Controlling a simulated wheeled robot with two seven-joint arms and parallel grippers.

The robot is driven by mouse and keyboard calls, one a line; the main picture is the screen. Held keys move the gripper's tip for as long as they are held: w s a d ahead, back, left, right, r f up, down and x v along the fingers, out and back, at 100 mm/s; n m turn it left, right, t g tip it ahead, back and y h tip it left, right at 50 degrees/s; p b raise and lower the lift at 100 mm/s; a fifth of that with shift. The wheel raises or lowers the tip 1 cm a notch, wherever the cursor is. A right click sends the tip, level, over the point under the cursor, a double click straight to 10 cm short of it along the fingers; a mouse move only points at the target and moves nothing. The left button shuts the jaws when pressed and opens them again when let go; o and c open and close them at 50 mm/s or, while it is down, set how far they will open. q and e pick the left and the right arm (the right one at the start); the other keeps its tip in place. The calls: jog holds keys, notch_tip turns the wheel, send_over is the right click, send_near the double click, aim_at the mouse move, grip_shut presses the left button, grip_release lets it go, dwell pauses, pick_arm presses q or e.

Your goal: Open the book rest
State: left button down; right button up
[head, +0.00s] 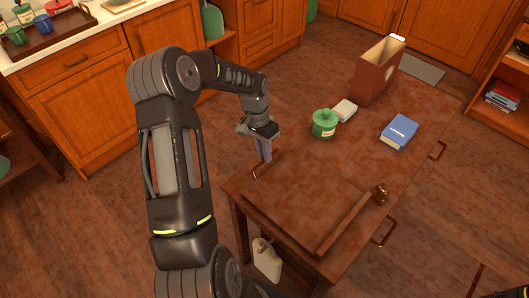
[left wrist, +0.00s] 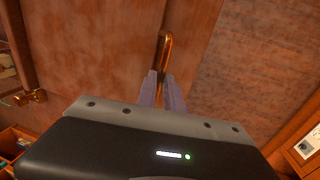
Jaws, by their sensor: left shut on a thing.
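The book rest (head: 303,196) is a brown wooden board at the near end of the wooden table (head: 385,112), lying flat or nearly so. A wooden ledge (head: 343,222) runs along its right side. A brass handle (head: 255,174) is at its far left edge. My left gripper (head: 264,158) reaches down from above and is shut on this handle. In the left wrist view, the fingers (left wrist: 162,90) close around the brass handle (left wrist: 165,45), whose curved end shows beyond the tips. The fingers partly hide the handle. My right gripper is not in view.
A brass knob (head: 381,192) is beside the ledge. Wooden cabinets (head: 75,97) stand at the left, with floor between.

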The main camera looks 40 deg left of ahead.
pick_arm(q)
jog(key=d+r+y+p, duration=0.1)
jog(key=d+r+y, duration=0.1)
jog(key=d+r, duration=0.4)
jog(key=s+d+r+y+p, duration=0.1)
jog(key=d+r, duration=0.4)
jog(key=r, duration=0.7)
jog(key=shift+d+r+y, duration=0.35)
jog(key=shift+y, duration=0.35)
jog(key=shift+s, duration=0.1)
jog(key=c, duration=1.5)
grip_release()
jog(key=shift+d, duration=0.15)
jog(key=shift+a+r, duration=0.2)
jog(key=shift+r, duration=0.05)
jog(key=v, duration=0.7)
jog(key=shift+d+r, duration=0.15)
jog(key=shift+r, duration=0.15)
